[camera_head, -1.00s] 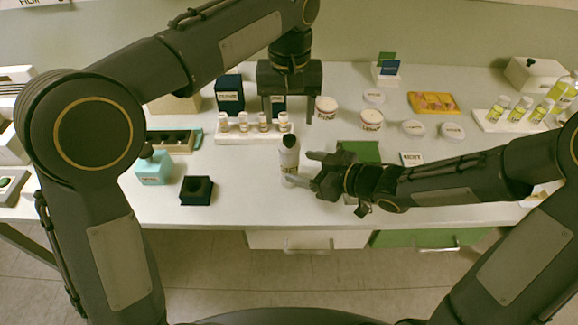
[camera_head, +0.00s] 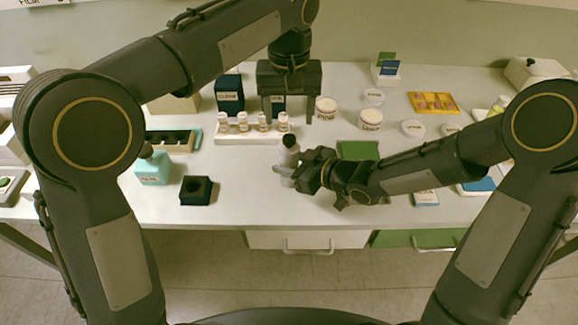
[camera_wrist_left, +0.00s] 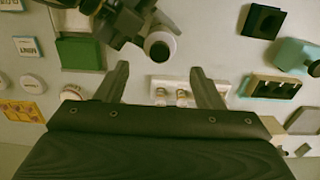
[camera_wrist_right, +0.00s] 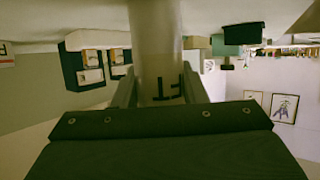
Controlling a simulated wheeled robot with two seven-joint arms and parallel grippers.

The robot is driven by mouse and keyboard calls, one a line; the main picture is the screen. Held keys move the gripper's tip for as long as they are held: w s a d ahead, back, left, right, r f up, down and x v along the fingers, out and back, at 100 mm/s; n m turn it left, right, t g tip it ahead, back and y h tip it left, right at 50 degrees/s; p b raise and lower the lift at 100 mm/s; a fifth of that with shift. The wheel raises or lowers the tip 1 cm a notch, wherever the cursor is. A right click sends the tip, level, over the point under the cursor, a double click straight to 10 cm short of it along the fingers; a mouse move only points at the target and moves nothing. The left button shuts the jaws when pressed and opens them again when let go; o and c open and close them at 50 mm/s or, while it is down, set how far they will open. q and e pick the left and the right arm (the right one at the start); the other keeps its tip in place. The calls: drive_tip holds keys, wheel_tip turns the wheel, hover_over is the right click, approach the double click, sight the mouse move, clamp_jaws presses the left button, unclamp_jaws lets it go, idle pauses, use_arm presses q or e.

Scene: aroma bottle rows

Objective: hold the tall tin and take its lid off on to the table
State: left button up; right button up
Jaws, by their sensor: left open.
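The tall tin (camera_head: 289,157) is a white cylinder with a dark round lid (camera_head: 290,142), upright on the table near the middle front. My right gripper (camera_head: 286,172) has its fingers on both sides of the tin's body, below the lid. In the right wrist view the tin (camera_wrist_right: 157,60) fills the gap between the fingers, which look to touch it. My left gripper (camera_head: 289,115) is open and empty, pointing down above and behind the tin. In the left wrist view the dark lid (camera_wrist_left: 159,48) shows from above, beyond the open fingers.
A white rack (camera_head: 250,138) of small bottles stands behind the tin. A green pad (camera_head: 358,150) and labelled jars (camera_head: 370,120) are to the right.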

sight(289, 137)
use_arm(q)
drive_tip(key=shift+o, duration=0.2)
use_arm(e)
clamp_jaws()
use_arm(q)
drive_tip(key=shift+o, duration=0.8)
wheel_tip(289, 137, up, 4)
drive_tip(key=s+d+n+t+y, duration=0.1)
drive_tip(key=n, duration=0.8)
drive_tip(key=f, duration=0.7)
drive_tip(key=w+a+f, duration=0.1)
drive_tip(key=f, duration=0.3)
drive_tip(key=shift+f, duration=0.3)
drive_tip(key=c, duration=1.2)
